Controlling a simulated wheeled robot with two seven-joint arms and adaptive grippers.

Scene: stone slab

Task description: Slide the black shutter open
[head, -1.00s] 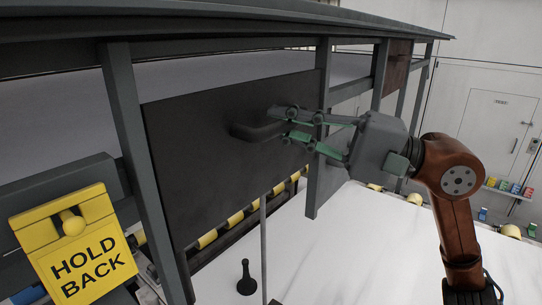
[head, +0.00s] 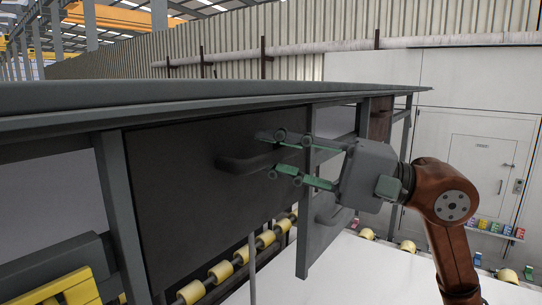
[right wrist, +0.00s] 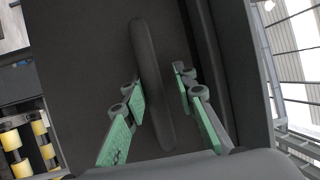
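The black shutter (head: 185,205) is a flat dark panel hanging in the grey frame, and it fills much of the right wrist view (right wrist: 85,60). Its bar handle (head: 240,164) sticks out from its face. My right gripper (head: 274,155) is open at the handle's right end. In the right wrist view the handle (right wrist: 147,65) stands between the two green-padded fingers (right wrist: 158,95), with a visible gap on each side. Whether the fingertips touch the panel I cannot tell. My left gripper is not in view.
A grey post (head: 308,200) stands just right of the shutter, close to my right gripper. Yellow rollers (head: 220,271) run below the shutter. A long grey top (head: 200,98) overhangs the frame.

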